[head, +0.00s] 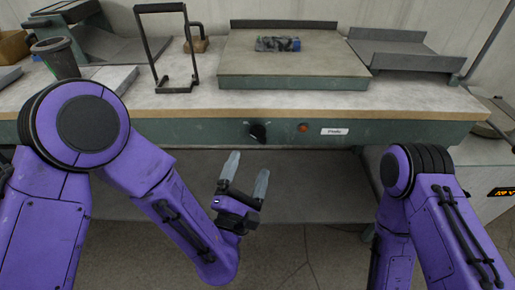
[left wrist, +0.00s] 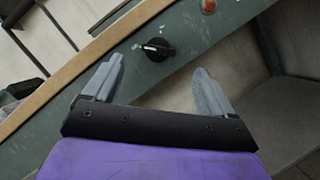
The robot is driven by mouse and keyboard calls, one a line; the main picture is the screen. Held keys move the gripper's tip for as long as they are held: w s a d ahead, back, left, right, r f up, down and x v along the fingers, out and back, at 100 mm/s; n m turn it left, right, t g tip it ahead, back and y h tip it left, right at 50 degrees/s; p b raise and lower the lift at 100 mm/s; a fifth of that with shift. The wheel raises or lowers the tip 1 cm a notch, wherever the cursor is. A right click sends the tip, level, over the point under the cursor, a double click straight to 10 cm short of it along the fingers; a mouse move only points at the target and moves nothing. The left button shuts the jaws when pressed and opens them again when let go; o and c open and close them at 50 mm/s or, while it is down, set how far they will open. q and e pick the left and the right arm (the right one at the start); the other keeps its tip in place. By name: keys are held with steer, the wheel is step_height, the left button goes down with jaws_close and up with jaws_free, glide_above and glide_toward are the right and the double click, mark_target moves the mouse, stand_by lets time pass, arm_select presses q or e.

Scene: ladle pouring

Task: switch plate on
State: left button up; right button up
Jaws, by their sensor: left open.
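The plate (head: 288,84) is a flat grey slab on the bench top, with a small dark blue-grey block (head: 278,44) lying on it. A black rotary knob (head: 258,133) sits on the green front panel below the plate; the left wrist view shows it too (left wrist: 157,49), with a white pointer mark. An orange-red round lamp (head: 303,127) is right of the knob and also shows in the left wrist view (left wrist: 209,5). My left gripper (head: 245,172) is open and empty, below and in front of the knob, apart from it. In the left wrist view, the knob appears beyond and between its fingertips (left wrist: 159,75). My right gripper is out of view.
A white label (head: 334,131) is right of the lamp. A black wire frame (head: 170,50) and a dark cup (head: 57,57) stand left on the bench. A grey tray (head: 405,52) is at right. The wooden bench edge (head: 200,114) overhangs the panel; open space lies below.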

mark_target(258, 139)
arm_select(q)
steer(key=p+x, duration=0.1)
steer(key=x, duration=0.6)
steer(key=shift+w+a+r, duration=0.15)
steer(key=shift+w+d, duration=0.2)
steer(key=shift+w, duration=0.4)
steer(key=c, duration=1.1)
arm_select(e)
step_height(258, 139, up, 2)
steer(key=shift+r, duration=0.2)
